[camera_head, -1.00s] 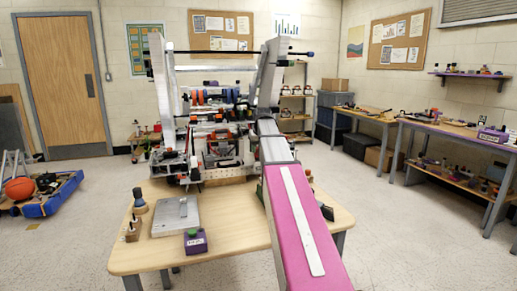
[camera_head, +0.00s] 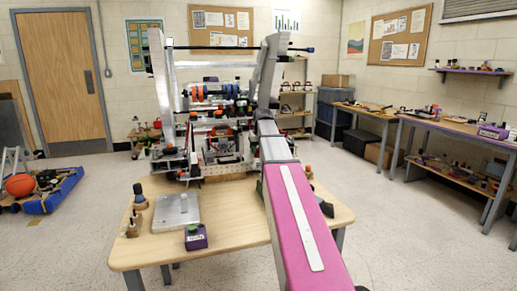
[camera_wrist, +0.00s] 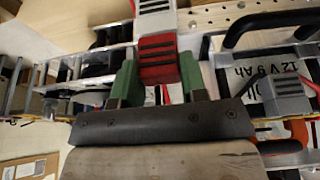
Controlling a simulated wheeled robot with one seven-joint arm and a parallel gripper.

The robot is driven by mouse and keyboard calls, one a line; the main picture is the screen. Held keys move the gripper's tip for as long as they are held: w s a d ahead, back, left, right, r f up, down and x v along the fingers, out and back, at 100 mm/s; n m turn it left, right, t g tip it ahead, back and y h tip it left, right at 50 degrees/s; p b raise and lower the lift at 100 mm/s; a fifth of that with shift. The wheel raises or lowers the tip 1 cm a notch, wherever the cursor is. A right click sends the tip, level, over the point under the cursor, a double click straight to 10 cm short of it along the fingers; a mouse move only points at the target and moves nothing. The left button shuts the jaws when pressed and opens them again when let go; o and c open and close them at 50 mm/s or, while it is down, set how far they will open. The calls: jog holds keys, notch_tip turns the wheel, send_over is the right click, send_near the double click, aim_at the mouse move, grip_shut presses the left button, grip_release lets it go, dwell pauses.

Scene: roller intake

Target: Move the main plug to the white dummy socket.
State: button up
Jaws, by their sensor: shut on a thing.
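In the wrist view my gripper (camera_wrist: 157,82) is shut on a red ribbed plug (camera_wrist: 157,50), with one green finger on each side. A white ribbed connector (camera_wrist: 154,10) lies straight beyond the red plug, end to end with it. They look touching, but I cannot tell how deeply they are joined. A grey ribbed connector (camera_wrist: 285,88) sits to the right, apart from my gripper. In the head view my gripper and the plug are too small and hidden among the machine's parts to make out.
The roller machine (camera_head: 215,120) stands at the back of the wooden table (camera_head: 240,238). A grey plate (camera_head: 177,210) and a purple box (camera_head: 195,238) lie at front left. A battery marked 12 V 9 Ah (camera_wrist: 262,75) and black handle (camera_wrist: 265,22) are to the right of the plug.

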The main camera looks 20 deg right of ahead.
jog(key=o, duration=1.1)
jog(key=v, duration=1)
jog(key=shift+s+r, duration=0.2)
jog(key=shift+r, duration=0.1)
